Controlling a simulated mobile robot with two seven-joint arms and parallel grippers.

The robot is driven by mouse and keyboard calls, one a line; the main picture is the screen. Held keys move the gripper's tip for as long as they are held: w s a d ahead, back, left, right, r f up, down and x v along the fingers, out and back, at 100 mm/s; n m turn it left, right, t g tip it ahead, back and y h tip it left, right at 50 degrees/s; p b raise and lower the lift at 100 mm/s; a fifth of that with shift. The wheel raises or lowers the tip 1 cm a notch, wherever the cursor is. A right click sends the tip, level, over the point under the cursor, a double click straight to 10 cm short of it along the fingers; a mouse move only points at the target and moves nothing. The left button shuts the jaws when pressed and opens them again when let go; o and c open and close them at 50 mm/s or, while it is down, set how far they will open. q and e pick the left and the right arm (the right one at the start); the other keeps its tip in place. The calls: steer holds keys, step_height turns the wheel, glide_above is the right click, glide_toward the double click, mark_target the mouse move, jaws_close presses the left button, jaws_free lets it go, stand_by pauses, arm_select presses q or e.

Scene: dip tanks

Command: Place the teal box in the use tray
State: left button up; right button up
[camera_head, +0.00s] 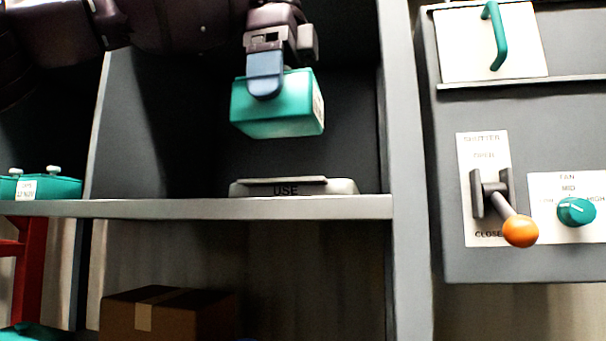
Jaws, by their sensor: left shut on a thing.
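My left gripper (268,82) comes down from the top and is shut on the teal box (270,113). The box hangs slightly tilted in the upper shelf compartment, with a pale label on its right side. The use tray (342,187), a low light-grey tray marked USE, sits on the shelf below the box. A clear gap separates the box from the tray. The inside of the tray is hidden from this angle. My right gripper is not in view.
A grey shelf board (150,208) runs under the tray, with upright dividers at both sides. Another teal container (62,188) sits at the left. A cardboard box (180,318) is below. At right, a panel (560,120) carries an orange-knobbed shutter lever (520,231) and a fan dial (577,211).

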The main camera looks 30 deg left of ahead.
arm_select(q)
steer(key=w+a, duration=0.1)
steer(key=w, duration=0.3)
steer(key=w+a+f, duration=0.1)
steer(key=w, duration=0.2)
steer(key=w+a+f, duration=0.1)
steer(key=w, duration=0.3)
steer(key=shift+w+a, duration=0.1)
steer(key=shift+w, duration=0.2)
steer(key=shift+f, duration=1.4)
steer(key=shift+w+f, duration=0.2)
steer(key=shift+f, duration=0.9)
steer(key=shift+f, duration=0.15)
steer(key=o, duration=0.9)
